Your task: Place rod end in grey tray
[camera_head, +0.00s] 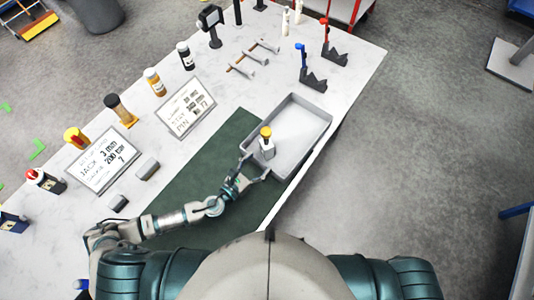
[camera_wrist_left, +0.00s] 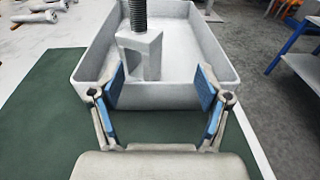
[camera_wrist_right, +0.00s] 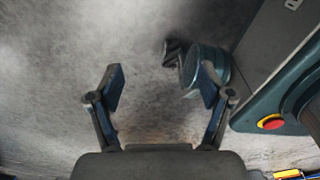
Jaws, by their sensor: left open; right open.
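The grey tray (camera_head: 318,117) lies on the table at the edge of a green mat. It also shows in the left wrist view (camera_wrist_left: 215,65). A part with a pale grey block body, a dark threaded shank and a yellow top (camera_head: 267,146) stands upright inside the tray near its front left corner; I take it for the rod end. In the left wrist view its body (camera_wrist_left: 143,56) is apart from the fingers. My left gripper (camera_head: 253,170) is open and empty at the tray's near wall. My right gripper (camera_wrist_right: 162,85) is open and empty above the floor.
Rods (camera_head: 255,58) lie on a rack behind the tray. Two dark brackets (camera_head: 313,80) stand beyond the tray. Bottles (camera_head: 155,82) and printed signs (camera_head: 186,107) stand at the left. The green mat (camera_head: 190,180) is mostly clear.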

